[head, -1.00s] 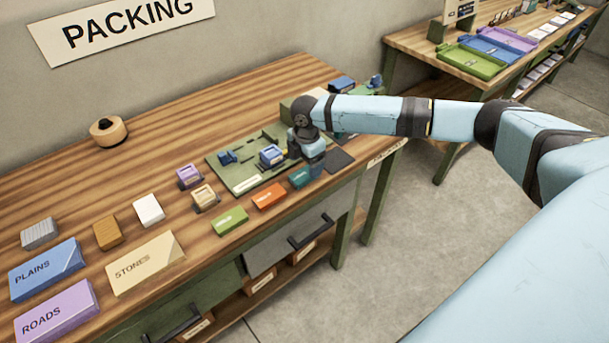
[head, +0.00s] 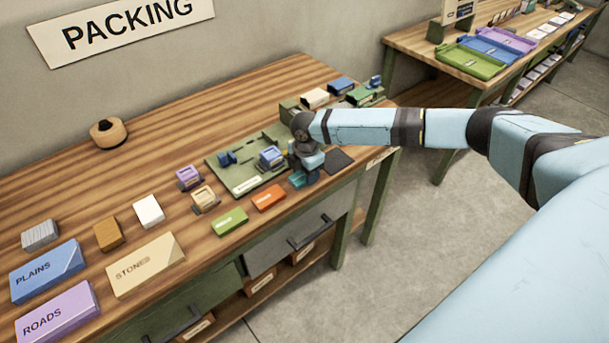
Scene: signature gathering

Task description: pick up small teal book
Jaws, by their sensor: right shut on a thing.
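The small teal book (head: 297,180) lies near the front edge of the packing table, right of the orange book. My right gripper (head: 304,180) is over it, pointing down, and is shut on it. The gripper and wrist hide much of the book, so only its left part shows. I cannot tell whether the book is clear of the tabletop. My left gripper is not in view.
An orange book (head: 268,198) and a green book (head: 230,221) lie to the left. A green tray (head: 222,174) with blue parts is behind the gripper. A dark pad (head: 340,160) lies to the right. The left tabletop holds labelled boxes.

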